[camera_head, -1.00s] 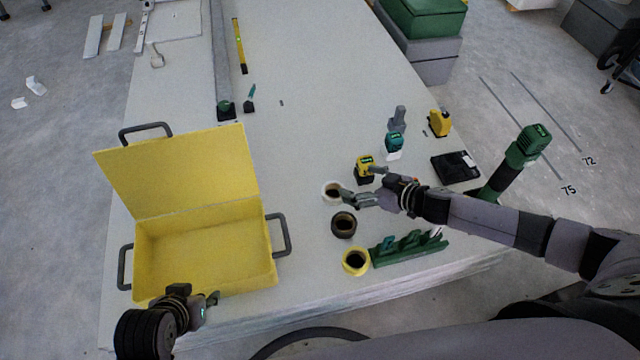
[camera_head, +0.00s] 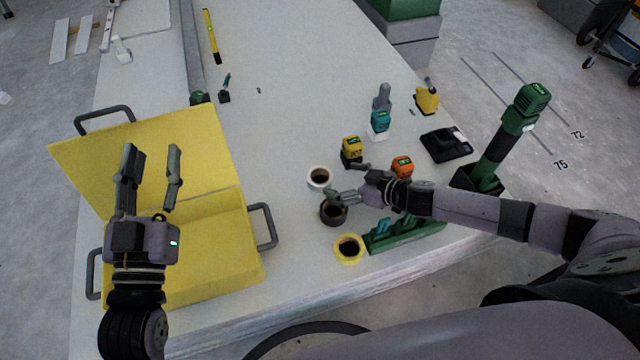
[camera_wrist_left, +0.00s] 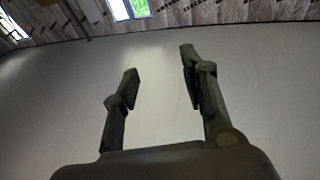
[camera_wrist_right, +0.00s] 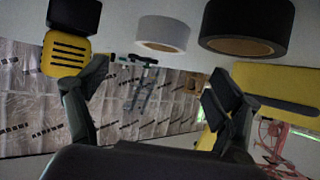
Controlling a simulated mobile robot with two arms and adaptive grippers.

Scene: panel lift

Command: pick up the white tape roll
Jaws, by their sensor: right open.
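The white tape roll (camera_head: 319,178) lies on the table in the head view, behind the dark brown roll (camera_head: 334,212) and the yellow roll (camera_head: 349,249). My right gripper (camera_head: 343,196) is open and empty, just to the right of and nearer than the white roll, beside the dark roll. In the right wrist view the white roll (camera_wrist_right: 162,33) shows beyond and between the open fingers (camera_wrist_right: 150,100), apart from them, with the dark roll (camera_wrist_right: 248,27) to its right. My left gripper (camera_head: 148,165) is open and empty, raised in front of the yellow toolbox; its spread fingers (camera_wrist_left: 160,85) also show in the left wrist view.
The open yellow toolbox (camera_head: 205,245) stands at the left. A yellow-black tool (camera_head: 351,149), an orange tool (camera_head: 402,166) and a green rack (camera_head: 410,236) stand close around my right gripper. The table middle behind the rolls (camera_head: 280,125) is clear.

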